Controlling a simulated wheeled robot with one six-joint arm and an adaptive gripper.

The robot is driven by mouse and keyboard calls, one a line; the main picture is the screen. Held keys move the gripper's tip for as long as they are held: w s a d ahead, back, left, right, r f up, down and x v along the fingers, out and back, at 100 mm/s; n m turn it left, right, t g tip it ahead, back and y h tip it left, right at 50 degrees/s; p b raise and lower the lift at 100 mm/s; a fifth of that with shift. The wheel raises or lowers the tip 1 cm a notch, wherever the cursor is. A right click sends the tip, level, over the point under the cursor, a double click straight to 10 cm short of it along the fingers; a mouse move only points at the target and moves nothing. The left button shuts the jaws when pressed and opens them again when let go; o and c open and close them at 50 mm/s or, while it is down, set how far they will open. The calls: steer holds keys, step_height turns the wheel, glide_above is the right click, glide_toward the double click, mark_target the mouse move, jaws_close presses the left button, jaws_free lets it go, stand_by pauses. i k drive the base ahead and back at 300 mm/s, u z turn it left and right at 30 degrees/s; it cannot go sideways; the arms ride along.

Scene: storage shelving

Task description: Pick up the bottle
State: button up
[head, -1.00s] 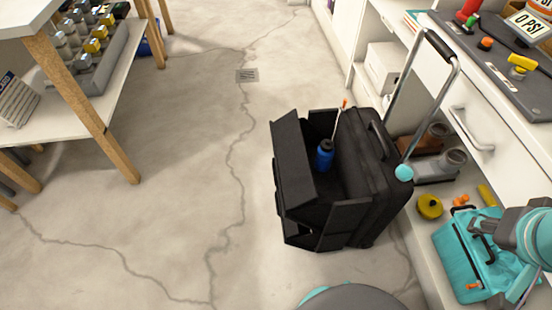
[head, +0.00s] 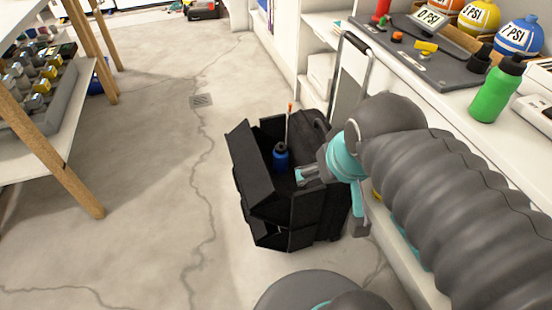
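A small blue bottle (head: 281,157) with a dark cap stands in the open black rolling case (head: 285,205) on the floor. A green bottle (head: 494,92) with a dark cap stands on the counter at the right. My gripper (head: 303,175) is over the case's opening, just right of the blue bottle in the picture. It looks apart from the bottle, but I cannot tell the depth. Its fingers are small and partly hidden, so their opening is unclear. My arm hides the right part of the case.
The case's raised handle (head: 340,60) stands behind my arm. An orange-tipped rod (head: 289,122) sticks up beside the blue bottle. The counter holds a dark panel (head: 410,50) and several coloured gauge balls. A wooden-legged table (head: 40,150) is at the left, with clear floor between.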

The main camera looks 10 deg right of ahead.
mark_target(281, 154)
steer(key=z, duration=3.5)
steer(key=k, duration=2.2)
steer(key=u, duration=0.95)
steer(key=i, duration=0.45)
steer(key=z, duration=0.05)
